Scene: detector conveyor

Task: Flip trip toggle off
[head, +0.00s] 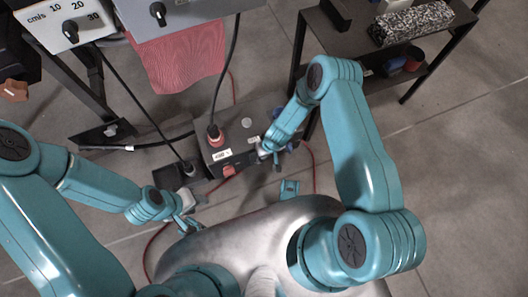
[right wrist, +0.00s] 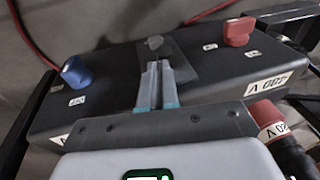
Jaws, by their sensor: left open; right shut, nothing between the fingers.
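A dark box (head: 232,158) stands on the floor at the middle of the head view. In the right wrist view the box (right wrist: 105,75) carries a small grey toggle (right wrist: 154,43) on a dark plate, between a blue knob and a red knob. I take this grey lever as the trip toggle. My right gripper (head: 263,154) is at the box's near face and hides the toggle in the head view. Its shut, empty fingers (right wrist: 157,75) point at the toggle's base; I cannot tell whether they touch. My left gripper (head: 188,225) is open and empty, left of the box.
The blue knob (right wrist: 76,72) and red knob (right wrist: 238,31) flank the toggle. A red-collared cable plug (head: 215,135) rises from the box. A shelf (head: 450,22) stands at upper right. Control panels (head: 62,22) hang at upper left. The floor at right is clear.

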